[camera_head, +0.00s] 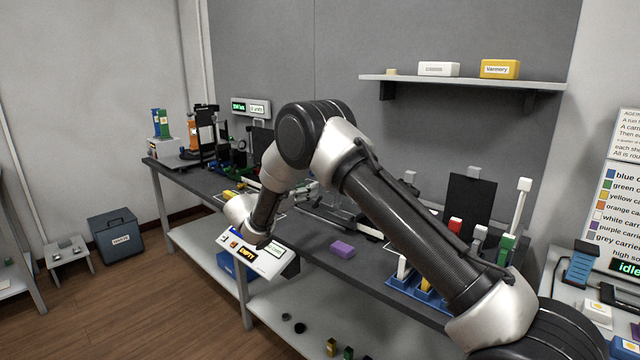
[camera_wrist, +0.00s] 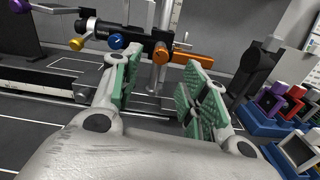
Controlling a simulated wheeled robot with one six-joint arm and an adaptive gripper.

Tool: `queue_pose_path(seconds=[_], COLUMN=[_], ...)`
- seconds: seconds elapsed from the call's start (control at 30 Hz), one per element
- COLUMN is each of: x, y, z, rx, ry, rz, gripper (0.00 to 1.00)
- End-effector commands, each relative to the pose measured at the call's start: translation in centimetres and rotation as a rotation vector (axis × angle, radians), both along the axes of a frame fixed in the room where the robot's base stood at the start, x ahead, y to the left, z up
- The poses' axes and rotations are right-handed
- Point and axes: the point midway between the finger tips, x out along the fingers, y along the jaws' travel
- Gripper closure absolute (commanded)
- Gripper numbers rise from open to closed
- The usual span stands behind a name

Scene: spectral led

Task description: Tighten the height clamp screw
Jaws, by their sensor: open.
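My gripper (camera_wrist: 160,88) is open in the wrist view, with green pads on both fingers and nothing between them. Ahead of it stands an upright metal post (camera_wrist: 160,72) carrying a black clamp assembly (camera_wrist: 135,38). The assembly has a blue knob (camera_wrist: 116,41), a yellow knob (camera_wrist: 76,44) and an orange handle (camera_wrist: 184,55). The orange handle lies just beyond the gap between the fingers, apart from them. I cannot tell which of these is the height clamp screw. In the camera_head view my gripper (camera_head: 308,190) is small and partly hidden behind my arm.
A purple block (camera_head: 342,249) lies near the bench's front edge. Blue holders (camera_wrist: 268,122) with coloured pieces stand at right in the wrist view, near a dark upright post (camera_wrist: 254,68). A sloped control box (camera_head: 258,254) sits at the bench front. A wall shelf (camera_head: 460,83) is above.

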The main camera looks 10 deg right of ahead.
Motion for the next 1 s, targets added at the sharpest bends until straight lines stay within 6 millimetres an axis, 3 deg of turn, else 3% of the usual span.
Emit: queue_pose_path(seconds=[0.4,0.77,1.0], x=[3.7,4.2,4.2], y=[-5.3,-5.9,-5.9], z=[-0.1,-0.1,-0.1], rx=[0.003,0.003,0.005], ry=[0.002,0.002,0.002], rz=[-0.004,-0.002,-0.002], gripper=[0.56,0.56,0.96])
